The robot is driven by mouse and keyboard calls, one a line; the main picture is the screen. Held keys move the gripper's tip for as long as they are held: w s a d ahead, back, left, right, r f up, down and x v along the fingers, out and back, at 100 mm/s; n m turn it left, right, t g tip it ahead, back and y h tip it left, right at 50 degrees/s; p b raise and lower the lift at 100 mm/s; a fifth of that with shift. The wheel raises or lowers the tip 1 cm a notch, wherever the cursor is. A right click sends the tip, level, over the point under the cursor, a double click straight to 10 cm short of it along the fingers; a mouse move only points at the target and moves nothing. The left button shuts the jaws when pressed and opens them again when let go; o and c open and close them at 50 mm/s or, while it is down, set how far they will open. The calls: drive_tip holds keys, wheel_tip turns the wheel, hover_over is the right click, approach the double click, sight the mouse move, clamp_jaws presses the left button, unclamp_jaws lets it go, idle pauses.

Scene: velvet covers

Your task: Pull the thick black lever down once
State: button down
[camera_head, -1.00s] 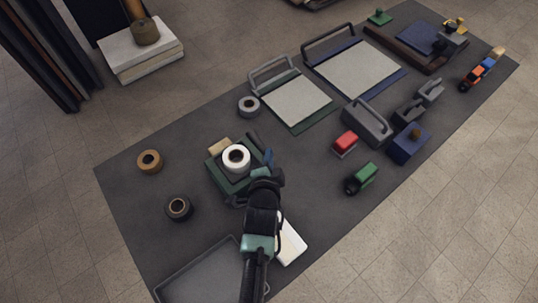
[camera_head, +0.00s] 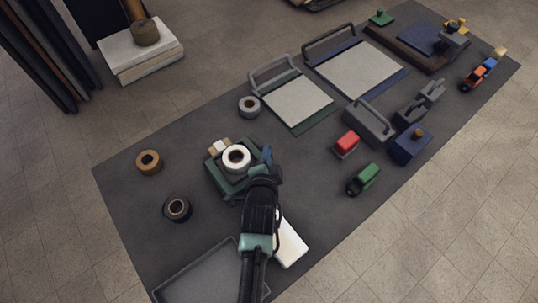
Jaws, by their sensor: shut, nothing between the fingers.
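A dark green device (camera_head: 217,178) with a white roll (camera_head: 236,157) on top stands on the dark mat, left of the middle. A small blue part (camera_head: 267,154) shows at its right side. My gripper (camera_head: 264,176) is shut and empty, close against the device's right front side. My arm comes up from the bottom edge and hides part of that side. I cannot make out the thick black lever clearly; dark shapes by the gripper blend together. Whether the gripper touches it cannot be told.
A white pad (camera_head: 291,246) lies right of my arm and a grey tray (camera_head: 190,279) lies left of it. A dark roll (camera_head: 177,208) and a brown roll (camera_head: 149,161) lie left of the device. A red-topped stapler-like item (camera_head: 347,142) and a green one (camera_head: 364,178) stand to the right.

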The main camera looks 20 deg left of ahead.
drive_tip(key=shift+s+d+f+g, duration=0.15)
drive_tip(key=shift+s+f, duration=0.2)
drive_tip(key=shift+f, duration=0.35)
drive_tip(key=shift+s+d+f+g, duration=0.15)
drive_tip(key=shift+s+f, duration=0.15)
drive_tip(key=shift+f, duration=0.35)
drive_tip(key=shift+s+d+r+p, duration=0.1)
drive_tip(key=shift+s+r+p, duration=0.15)
drive_tip(key=shift+p, duration=0.2)
drive_tip(key=shift+d+p, duration=0.25)
drive_tip(key=shift+p, duration=0.2)
drive_tip(key=shift+s+d+r, duration=0.15)
drive_tip(key=shift+d+r, duration=0.05)
drive_tip(key=shift+d, duration=0.15)
drive_tip(key=r+p, duration=0.1)
drive_tip(key=d+r+p, duration=0.1)
drive_tip(key=r+p, duration=0.2)
drive_tip(key=r, duration=0.1)
drive_tip(key=shift+s+d+r+p, duration=0.1)
drive_tip(key=shift+s+d+p, duration=0.05)
drive_tip(key=shift+s+p, duration=0.25)
